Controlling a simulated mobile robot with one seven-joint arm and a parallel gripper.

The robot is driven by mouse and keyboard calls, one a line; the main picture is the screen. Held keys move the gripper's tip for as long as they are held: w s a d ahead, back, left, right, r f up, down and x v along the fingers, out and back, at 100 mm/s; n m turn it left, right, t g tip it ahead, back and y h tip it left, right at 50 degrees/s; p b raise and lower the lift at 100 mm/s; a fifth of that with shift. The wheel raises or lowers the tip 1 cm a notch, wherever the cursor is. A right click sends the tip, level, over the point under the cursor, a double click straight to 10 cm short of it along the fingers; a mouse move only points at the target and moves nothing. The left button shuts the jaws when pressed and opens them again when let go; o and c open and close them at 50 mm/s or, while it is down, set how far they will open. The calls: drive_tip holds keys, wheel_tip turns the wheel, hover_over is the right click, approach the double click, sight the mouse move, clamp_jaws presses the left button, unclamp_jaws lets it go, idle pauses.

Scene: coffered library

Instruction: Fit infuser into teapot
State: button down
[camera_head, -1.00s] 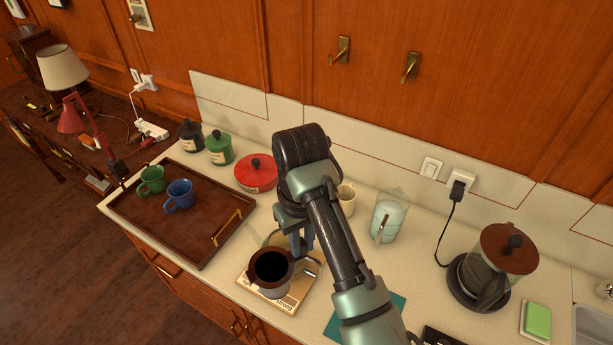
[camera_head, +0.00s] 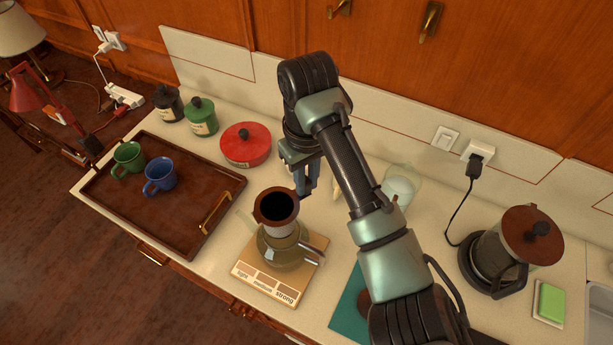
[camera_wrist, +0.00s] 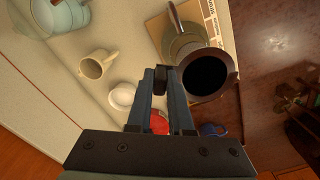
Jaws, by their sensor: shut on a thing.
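The infuser (camera_head: 275,222), a cup with a brown rim and dark inside, is upright over the glass teapot (camera_head: 290,258). I cannot tell whether its lower end is inside the teapot's mouth. The teapot stands on a wooden board marked light, medium and strong (camera_head: 262,282), its handle to the right. My gripper (camera_head: 306,192) is shut on the infuser's rim side, at its back right. In the wrist view the infuser (camera_wrist: 222,62) is right of my fingertips (camera_wrist: 163,78) and hides much of the teapot (camera_wrist: 180,42).
A brown tray (camera_head: 125,210) with green and blue mugs is at left. A red lidded pot (camera_head: 246,146) and canisters (camera_head: 201,118) stand behind. A glass pitcher (camera_head: 402,185) is partly behind my arm.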

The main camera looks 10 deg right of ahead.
drive_tip(key=shift+f+b, duration=1.05)
drive_tip(key=shift+f, duration=0.25)
wheel_tip(320, 180, down, 7)
drive_tip(key=b, duration=0.3)
drive_tip(key=shift+f, duration=0.15)
drive_tip(key=shift+f+b, duration=0.4)
drive_tip(key=shift+f, duration=0.2)
idle(0.3)
drive_tip(key=c, duration=0.7)
unclamp_jaws()
drive_tip(key=shift+c, duration=0.2)
drive_tip(key=shift+r, duration=0.1)
wheel_tip(320, 180, up, 13)
drive_tip(key=p, duration=0.3)
